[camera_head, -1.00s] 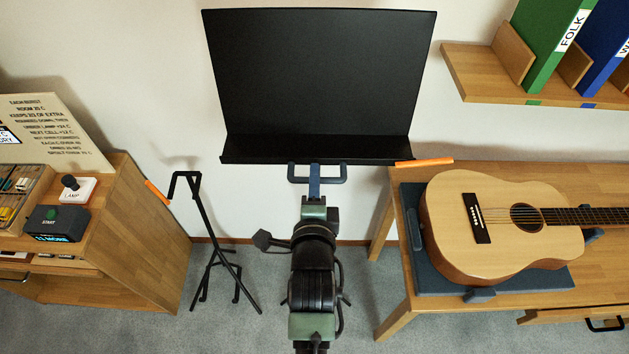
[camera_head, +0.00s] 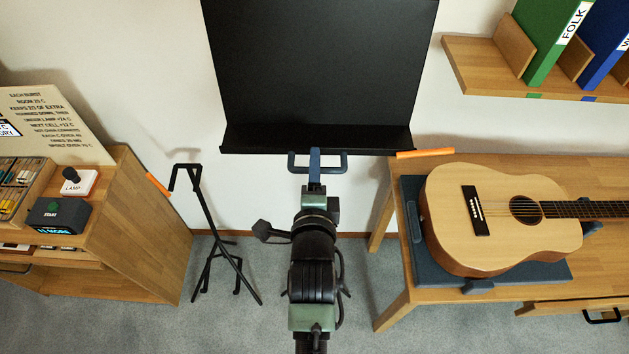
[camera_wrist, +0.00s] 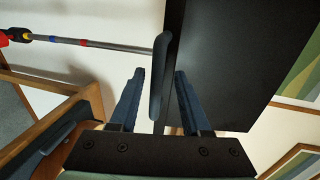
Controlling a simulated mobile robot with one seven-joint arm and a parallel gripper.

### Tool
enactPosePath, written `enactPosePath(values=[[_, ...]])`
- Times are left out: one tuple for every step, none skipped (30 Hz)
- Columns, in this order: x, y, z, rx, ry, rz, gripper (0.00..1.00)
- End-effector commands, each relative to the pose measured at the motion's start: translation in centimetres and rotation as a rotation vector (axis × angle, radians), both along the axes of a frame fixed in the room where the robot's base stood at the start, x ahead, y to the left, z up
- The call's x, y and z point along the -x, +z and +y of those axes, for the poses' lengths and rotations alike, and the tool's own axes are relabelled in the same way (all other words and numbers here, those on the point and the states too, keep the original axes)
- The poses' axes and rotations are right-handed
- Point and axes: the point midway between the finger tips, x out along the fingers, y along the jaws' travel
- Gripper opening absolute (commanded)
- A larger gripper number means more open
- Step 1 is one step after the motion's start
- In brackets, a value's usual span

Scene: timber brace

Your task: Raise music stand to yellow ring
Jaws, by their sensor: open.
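The music stand's black desk (camera_head: 320,70) stands upright against the wall, its top cut off in the head view. A blue-grey loop handle (camera_head: 341,162) sits below its lip. My gripper (camera_head: 315,160) is at this handle. In the wrist view my gripper (camera_wrist: 158,103) is open, with the handle bar (camera_wrist: 158,75) between its blue fingers and gaps showing on both sides. The desk (camera_wrist: 235,65) is just right of them. The stand's pole (camera_wrist: 115,46) runs off left with small coloured bands, including what looks like a yellow ring (camera_wrist: 29,36) beside a red part.
Orange strips (camera_head: 425,153) (camera_head: 157,184) flank the stand. A guitar (camera_head: 500,215) lies on a wooden table (camera_head: 400,310) at right. A black folding stand (camera_head: 207,225) and a wooden cabinet (camera_head: 150,235) are at left. A binder shelf (camera_head: 470,80) hangs upper right.

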Motion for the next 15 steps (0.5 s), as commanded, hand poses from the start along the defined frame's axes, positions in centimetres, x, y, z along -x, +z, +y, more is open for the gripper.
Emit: enactPosePath(values=[[0.4, -0.1, 0.0, -0.001, 0.0, 0.001, 0.47], [0.7, -0.1, 0.0, -0.001, 0.0, 0.002, 0.47], [1.2, 0.0, 0.0, -0.002, -0.001, 0.002, 0.47], [1.6, 0.0, 0.0, -0.002, -0.001, 0.003, 0.47], [2.1, 0.2, 0.0, -0.002, -0.001, 0.002, 0.47], [2.7, 0.3, 0.0, -0.002, -0.001, 0.002, 0.47], [3.3, 0.3, 0.0, -0.003, -0.002, 0.002, 0.47], [3.9, 0.4, 0.0, -0.003, -0.002, 0.002, 0.47], [4.6, 0.6, 0.0, -0.002, -0.001, 0.003, 0.47], [5.2, 0.8, -0.1, -0.001, -0.002, 0.001, 0.47], [5.8, 0.8, -0.1, -0.002, -0.002, 0.002, 0.47], [6.6, 1.0, -0.1, -0.003, -0.002, 0.001, 0.47], [7.1, 1.2, -0.1, -0.002, -0.001, 0.001, 0.47], [7.7, 1.3, -0.1, -0.002, -0.002, 0.001, 0.47], [8.4, 1.4, 0.0, -0.002, -0.001, 0.001, 0.47]])
